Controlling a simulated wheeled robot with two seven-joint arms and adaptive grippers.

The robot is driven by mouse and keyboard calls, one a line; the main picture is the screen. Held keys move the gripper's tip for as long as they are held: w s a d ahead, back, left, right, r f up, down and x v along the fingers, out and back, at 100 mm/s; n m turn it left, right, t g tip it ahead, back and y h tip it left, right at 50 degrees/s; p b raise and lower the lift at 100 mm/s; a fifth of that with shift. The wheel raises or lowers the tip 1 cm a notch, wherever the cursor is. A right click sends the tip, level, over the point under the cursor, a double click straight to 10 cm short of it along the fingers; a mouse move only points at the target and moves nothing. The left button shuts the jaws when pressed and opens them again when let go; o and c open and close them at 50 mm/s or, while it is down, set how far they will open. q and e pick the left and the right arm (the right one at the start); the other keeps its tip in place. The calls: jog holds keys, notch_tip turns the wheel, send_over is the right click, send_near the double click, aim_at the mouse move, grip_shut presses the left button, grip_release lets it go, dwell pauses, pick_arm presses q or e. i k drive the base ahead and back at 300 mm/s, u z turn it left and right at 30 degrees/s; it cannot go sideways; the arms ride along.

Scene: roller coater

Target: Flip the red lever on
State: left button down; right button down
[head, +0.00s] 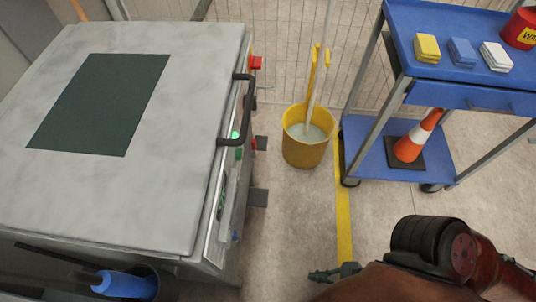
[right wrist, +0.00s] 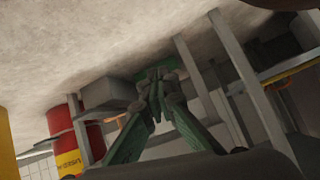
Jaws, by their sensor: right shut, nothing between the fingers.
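The machine (head: 190,200) with a pale grey top stands at the left in the head view. I cannot tell for sure which is the red lever. My right gripper (head: 336,272) is low at the bottom centre, over the floor, to the right of the machine and apart from it. Its green fingers show shut and empty in the right wrist view (right wrist: 156,95). My left gripper is not in view.
A black handle (head: 247,110) sticks out from the machine's right edge. A yellow mop bucket (head: 305,150) stands on the floor beyond. A blue cart (head: 440,85) with an orange cone (head: 418,135) stands at the right. Floor between machine and yellow line (head: 342,215) is clear nearby.

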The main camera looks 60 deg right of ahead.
aim_at(254, 148)
jog(key=k, duration=0.35)
jog(key=z, duration=1.1)
